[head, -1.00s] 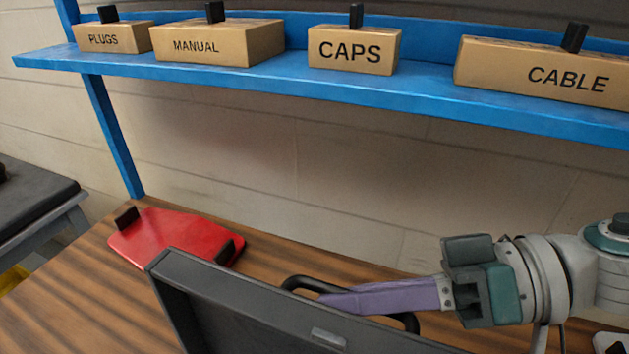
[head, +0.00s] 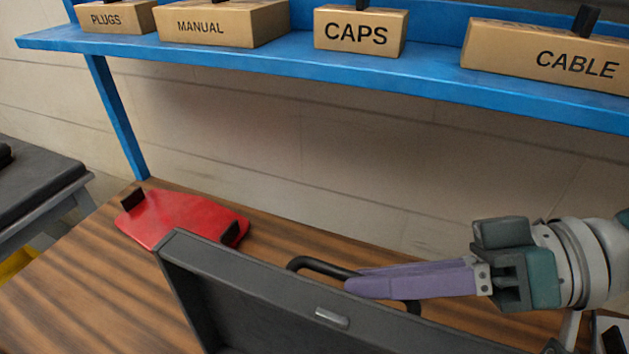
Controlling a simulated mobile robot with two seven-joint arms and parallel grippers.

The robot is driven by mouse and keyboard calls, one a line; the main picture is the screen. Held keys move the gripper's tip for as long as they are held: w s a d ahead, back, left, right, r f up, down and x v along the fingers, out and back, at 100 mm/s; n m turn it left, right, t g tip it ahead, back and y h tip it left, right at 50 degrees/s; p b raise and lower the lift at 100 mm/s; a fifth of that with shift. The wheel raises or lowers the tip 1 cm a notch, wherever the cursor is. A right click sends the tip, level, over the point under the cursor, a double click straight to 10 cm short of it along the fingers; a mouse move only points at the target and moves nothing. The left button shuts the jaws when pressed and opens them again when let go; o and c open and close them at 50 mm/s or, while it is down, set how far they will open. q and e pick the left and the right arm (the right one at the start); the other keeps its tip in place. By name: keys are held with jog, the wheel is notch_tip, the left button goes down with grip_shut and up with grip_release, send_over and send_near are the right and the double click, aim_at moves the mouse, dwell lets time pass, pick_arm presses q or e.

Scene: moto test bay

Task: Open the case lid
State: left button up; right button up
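The dark grey case lid (head: 245,290) stands raised on the table, with its inner side and a small latch plate (head: 332,317) facing me. Its black handle (head: 312,264) shows behind the top edge. My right gripper (head: 352,280) comes in from the right. Its purple fingers lie across the handle and hide its middle. Two finger edges show slightly apart, so it looks open around or beside the handle; contact cannot be told. The case base is out of view or hidden below. My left gripper is not in view.
A red panel (head: 185,218) with black blocks lies on the wooden table (head: 75,270), left behind the lid. A blue shelf (head: 270,58) above holds boxes labelled PLUGS, MANUAL, CAPS (head: 358,32) and CABLE. A dark-topped bench (head: 35,180) stands at left. The table's left part is clear.

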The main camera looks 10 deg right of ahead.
jog(key=v, duration=0.7)
jog(key=shift+d+b, duration=0.3)
jog(key=shift+b, duration=0.1)
jog(key=shift+s+r, duration=0.1)
